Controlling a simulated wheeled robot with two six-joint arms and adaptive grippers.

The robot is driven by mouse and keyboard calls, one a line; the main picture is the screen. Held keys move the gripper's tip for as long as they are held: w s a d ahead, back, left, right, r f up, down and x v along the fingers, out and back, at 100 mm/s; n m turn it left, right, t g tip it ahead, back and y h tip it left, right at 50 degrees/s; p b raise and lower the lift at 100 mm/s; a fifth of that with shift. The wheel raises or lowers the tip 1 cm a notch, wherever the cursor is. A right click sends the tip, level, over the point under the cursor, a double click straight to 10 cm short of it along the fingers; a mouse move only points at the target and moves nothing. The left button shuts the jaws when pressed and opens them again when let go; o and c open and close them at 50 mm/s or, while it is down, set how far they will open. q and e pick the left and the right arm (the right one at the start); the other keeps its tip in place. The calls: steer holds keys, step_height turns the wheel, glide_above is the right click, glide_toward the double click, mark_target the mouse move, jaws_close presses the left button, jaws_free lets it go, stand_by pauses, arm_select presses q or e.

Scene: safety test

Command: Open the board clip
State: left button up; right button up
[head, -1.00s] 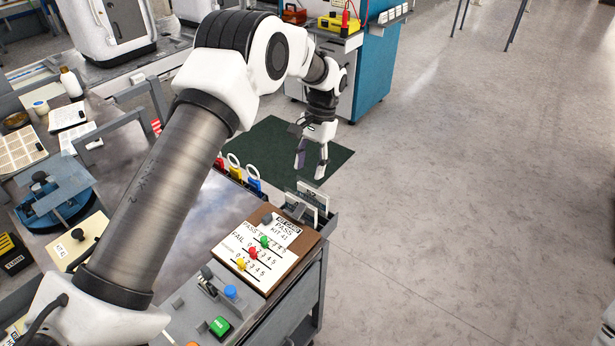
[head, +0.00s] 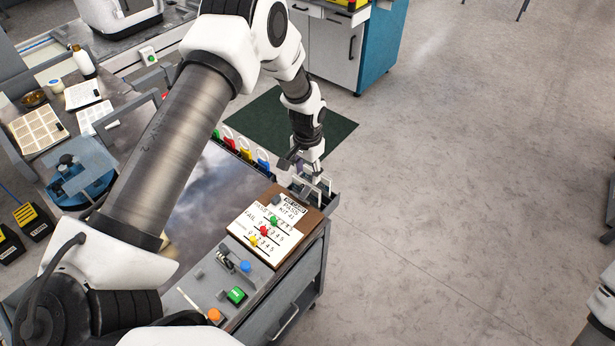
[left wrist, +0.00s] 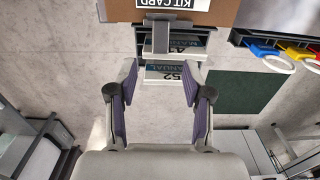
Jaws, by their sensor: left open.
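A brown board (head: 313,224) lies at the far right corner of the bench, with white cards and red, green and yellow pegs on it. In the left wrist view the board's edge (left wrist: 225,12) shows at the top with the label KIT CARD. My left gripper (head: 310,172) is open and empty, pointing down just beyond the board, above a rack of booklets. It also shows in the left wrist view (left wrist: 163,75). My right gripper is out of view.
The grey rack (head: 330,197) with upright booklets (left wrist: 165,72) hangs at the bench end, beneath my left fingers. A switch panel (head: 262,275) lies in front of the board. Open floor is on the right.

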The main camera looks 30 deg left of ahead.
mark_target(308, 188)
arm_select(q)
step_height(308, 188, down, 7)
steer(key=shift+w+f+p, duration=0.15)
steer(key=shift+p, duration=0.45)
steer(key=shift+c, duration=0.4)
jaws_close()
